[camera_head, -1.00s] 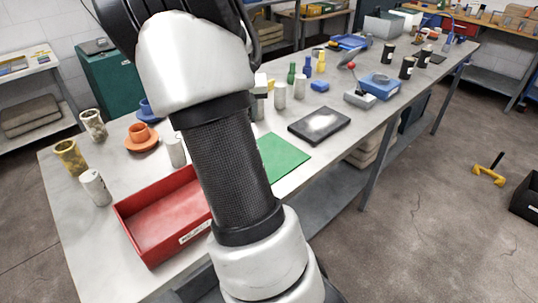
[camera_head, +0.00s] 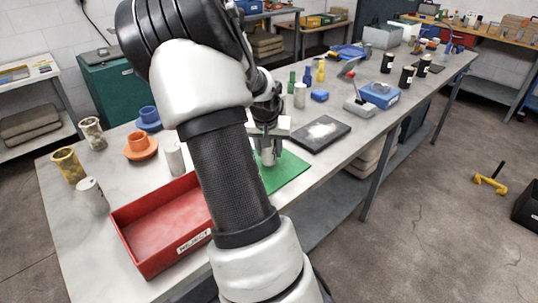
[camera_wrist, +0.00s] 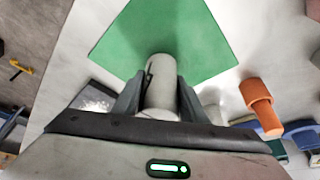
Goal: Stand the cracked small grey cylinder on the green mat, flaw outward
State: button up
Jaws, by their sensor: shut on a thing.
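My gripper (camera_wrist: 160,98) is shut on a small grey cylinder (camera_wrist: 162,72), with one finger on each side of it. A dark crack line shows on the cylinder's left side in the wrist view. In the head view the cylinder (camera_head: 268,156) is upright below my gripper (camera_head: 268,142), over the green mat (camera_head: 285,175). I cannot tell whether its base touches the mat. The green mat (camera_wrist: 210,50) also fills the upper middle of the wrist view and looks otherwise bare. My arm hides the mat's left part in the head view.
A red tray (camera_head: 135,252) labelled as reject stands left of the mat. A dark plate (camera_head: 335,140) lies right of it. Other grey cylinders (camera_head: 92,195), (camera_head: 174,158) and an orange cup-like part (camera_head: 140,145) stand on the left of the table.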

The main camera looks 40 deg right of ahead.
jog(key=shift+f, duration=0.55)
jog(key=shift+f, duration=0.2)
jog(key=o, duration=1.4)
jog(key=shift+r, duration=0.1)
